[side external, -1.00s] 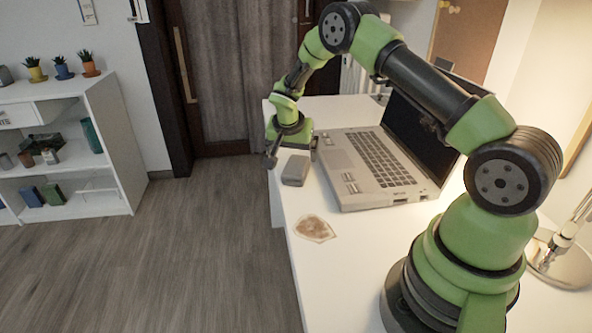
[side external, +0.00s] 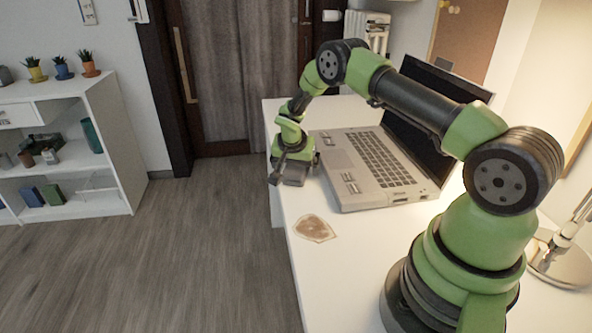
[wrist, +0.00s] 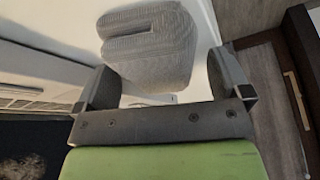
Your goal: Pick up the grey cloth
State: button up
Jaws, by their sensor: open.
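The grey cloth (side external: 293,177) is a folded, ribbed block lying on the white desk beside the laptop, near the desk's left edge. In the wrist view the cloth (wrist: 150,45) lies ahead of and partly between the two dark fingers. My gripper (side external: 290,172) is open and low over the cloth, and it hides part of it in the side view. In the wrist view my gripper (wrist: 165,85) has one finger on each side of the cloth's near part. I cannot tell whether the fingers touch it.
An open laptop (side external: 370,165) stands right of the cloth, close to the gripper. A lamp (side external: 560,255) stands at the right. The desk's left edge drops to the floor.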

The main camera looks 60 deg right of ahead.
jog(key=shift+f, duration=0.15)
jog(key=c, duration=1.1)
notch_tip(320, 180, up, 10)
jog(key=shift+r, duration=0.2)
